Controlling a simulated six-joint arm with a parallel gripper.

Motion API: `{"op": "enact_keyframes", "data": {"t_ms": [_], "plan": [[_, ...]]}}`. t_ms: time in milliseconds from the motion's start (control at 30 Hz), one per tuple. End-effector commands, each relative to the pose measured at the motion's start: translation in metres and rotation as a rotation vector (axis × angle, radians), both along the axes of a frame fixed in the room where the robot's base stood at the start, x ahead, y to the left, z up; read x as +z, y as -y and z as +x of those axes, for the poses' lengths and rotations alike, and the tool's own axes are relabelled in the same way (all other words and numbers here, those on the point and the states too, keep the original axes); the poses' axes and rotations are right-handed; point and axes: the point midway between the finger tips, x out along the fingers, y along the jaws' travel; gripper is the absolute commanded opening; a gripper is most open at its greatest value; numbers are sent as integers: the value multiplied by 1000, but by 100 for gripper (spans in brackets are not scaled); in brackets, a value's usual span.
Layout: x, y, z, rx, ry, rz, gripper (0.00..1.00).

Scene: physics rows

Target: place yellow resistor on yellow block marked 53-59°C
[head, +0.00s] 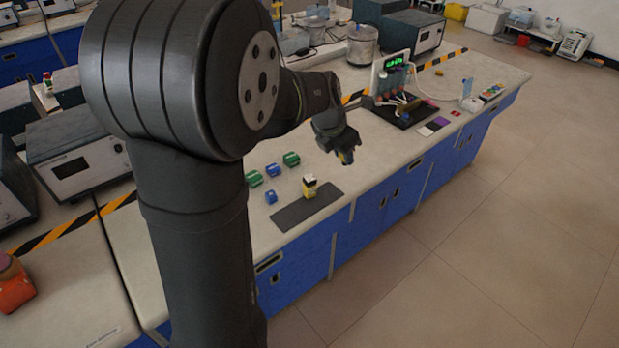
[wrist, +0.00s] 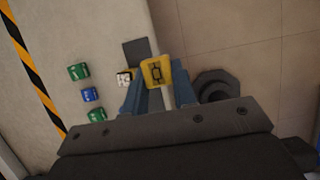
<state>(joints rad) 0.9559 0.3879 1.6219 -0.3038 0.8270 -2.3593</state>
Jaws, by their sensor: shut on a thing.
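My gripper (head: 343,147) is shut on the yellow resistor (wrist: 157,71), a small yellow piece with a dark resistor symbol. In the wrist view the resistor sits between the two blue fingertips (wrist: 159,80).
A dark board with a green-lit display (head: 394,61) stands farther right on the bench. The bench's front edge runs close to the mat, with open floor beyond.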

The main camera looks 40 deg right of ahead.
Motion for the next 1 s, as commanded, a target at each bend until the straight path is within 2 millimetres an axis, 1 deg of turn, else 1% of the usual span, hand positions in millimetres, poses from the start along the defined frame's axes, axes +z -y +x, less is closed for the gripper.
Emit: {"op": "enact_keyframes", "data": {"t_ms": [67, 167, 500, 633, 733, 867, 1000], "plan": [[-1, -4, -3, -1, -1, 0, 3], [-8, -7, 6, 1, -1, 1, 3], [-54, -22, 80, 2, -2, 1, 3], [-65, -26, 100, 0, -1, 1, 3], [-69, -27, 106, -1, 0, -1, 3], [-76, -27, 108, -4, -1, 0, 3], [-97, -28, 108, -3, -1, 3, 3]]}}
